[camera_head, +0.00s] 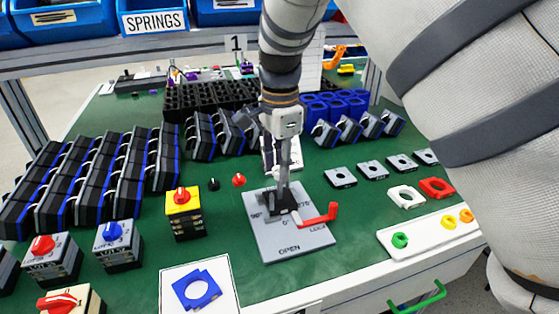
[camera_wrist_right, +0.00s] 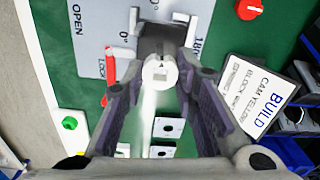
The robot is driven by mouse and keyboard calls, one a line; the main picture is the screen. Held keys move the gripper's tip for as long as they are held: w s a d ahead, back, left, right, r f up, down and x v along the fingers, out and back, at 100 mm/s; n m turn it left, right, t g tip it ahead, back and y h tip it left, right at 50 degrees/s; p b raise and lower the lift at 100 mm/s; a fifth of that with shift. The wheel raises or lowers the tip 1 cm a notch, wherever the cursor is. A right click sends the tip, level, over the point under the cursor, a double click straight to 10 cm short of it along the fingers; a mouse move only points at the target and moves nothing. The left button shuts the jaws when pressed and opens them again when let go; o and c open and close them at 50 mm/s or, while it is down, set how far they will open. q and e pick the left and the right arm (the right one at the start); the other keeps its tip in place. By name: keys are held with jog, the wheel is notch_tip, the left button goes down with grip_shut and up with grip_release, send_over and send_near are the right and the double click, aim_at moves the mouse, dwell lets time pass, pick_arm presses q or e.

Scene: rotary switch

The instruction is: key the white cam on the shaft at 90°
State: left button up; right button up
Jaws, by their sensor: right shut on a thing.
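A white cam (camera_head: 405,196) lies flat on the green table at the right, beside a red cam (camera_head: 437,187). My right gripper (camera_head: 283,188) points down over the grey angle plate (camera_head: 295,243), at the dark fixture (camera_head: 284,207) on it. In the right wrist view, its fingers (camera_wrist_right: 158,78) are closed around a pale round shaft-like piece (camera_wrist_right: 161,70) with a slot in its end. I cannot tell how deep this piece sits in the fixture. The red lever (camera_head: 320,216) points right, near the LOCK mark. My left gripper is not in view.
A blue cam (camera_head: 196,290) lies on a white sheet at the front. A yellow block (camera_head: 184,213) with a red knob stands left of the plate. Square plates (camera_head: 340,177) lie to the right. A build card (camera_wrist_right: 252,98) shows in the wrist view. Boxed switches crowd the left.

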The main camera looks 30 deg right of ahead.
jog(key=shift+f, duration=0.8)
jog(key=o, duration=0.8)
jog(key=shift+r, duration=0.1)
